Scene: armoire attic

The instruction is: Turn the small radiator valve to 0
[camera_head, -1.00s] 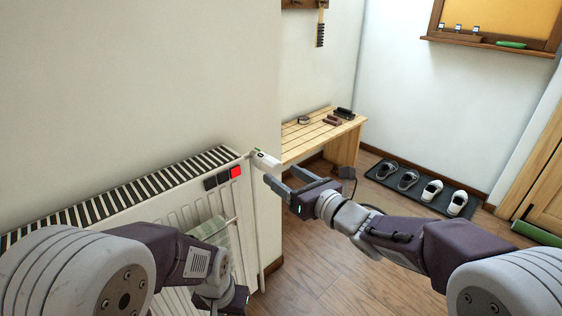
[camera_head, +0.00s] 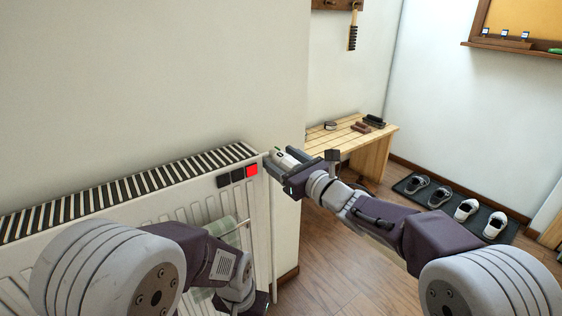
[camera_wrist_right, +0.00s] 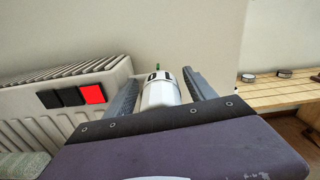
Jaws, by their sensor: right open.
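The small radiator valve (camera_head: 283,160) is a white cylinder at the top right corner of the white radiator (camera_head: 190,197). In the right wrist view the valve (camera_wrist_right: 160,90) shows dark markings and a small green mark at its far end. My right gripper (camera_head: 284,160) is open, with one finger on each side of the valve. In the right wrist view the fingers (camera_wrist_right: 160,92) stand apart around it; I cannot tell whether they touch it. My left arm hangs in front of the radiator, and its gripper's fingers are not visible.
Two black squares and one red square (camera_head: 252,170) sit on the radiator's top right edge. A towel (camera_head: 228,232) hangs on its front. A wooden bench (camera_head: 345,138) stands behind to the right. Shoes lie on a dark mat (camera_head: 448,205). The floor between is clear.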

